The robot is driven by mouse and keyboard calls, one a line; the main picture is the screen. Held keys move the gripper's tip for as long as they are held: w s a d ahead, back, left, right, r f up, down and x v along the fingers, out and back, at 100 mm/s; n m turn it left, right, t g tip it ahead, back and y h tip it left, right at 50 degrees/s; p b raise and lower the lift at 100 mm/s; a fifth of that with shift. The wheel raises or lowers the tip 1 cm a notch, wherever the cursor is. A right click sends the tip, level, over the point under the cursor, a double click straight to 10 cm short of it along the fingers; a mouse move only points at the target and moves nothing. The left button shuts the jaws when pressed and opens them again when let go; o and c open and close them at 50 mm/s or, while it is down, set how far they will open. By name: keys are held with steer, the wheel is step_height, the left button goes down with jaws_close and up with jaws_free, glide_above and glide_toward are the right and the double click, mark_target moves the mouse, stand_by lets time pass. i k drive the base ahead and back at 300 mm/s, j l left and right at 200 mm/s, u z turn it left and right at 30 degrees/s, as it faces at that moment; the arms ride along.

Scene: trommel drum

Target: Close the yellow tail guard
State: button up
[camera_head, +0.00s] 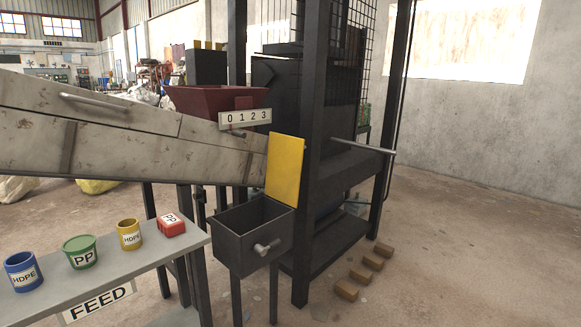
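The yellow tail guard (286,168) is a flat upright panel at the right end of the long grey conveyor-like body (130,145). It stands beside the dark frame post, just above the back of a dark open-topped bin (238,222). Its broad face is toward me. I cannot tell how far it is swung from its closed position, and no handle or hinge shows clearly on it. My gripper is not in view.
A grey table (140,262) at lower left holds blue, green and yellow cups and a red block. The bin's knobbed handle (267,247) sticks out toward me. A metal bar (362,147) juts right from the frame. Floor at right is clear beyond several brown blocks (360,270).

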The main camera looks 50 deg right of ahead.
mark_target(285, 153)
steer(key=l, duration=0.65)
steer(key=l+u, duration=0.1)
steer(key=l, duration=1.25)
steer(key=k+l+u, duration=0.1)
steer(key=l, duration=0.55)
steer(key=l+u, duration=0.1)
steer(key=l, duration=0.55)
steer(key=k+l, duration=0.15)
steer(key=l, duration=0.5)
steer(key=l+u, duration=0.1)
steer(key=l, duration=0.55)
steer(key=k+l, duration=0.15)
steer(key=l, duration=0.5)
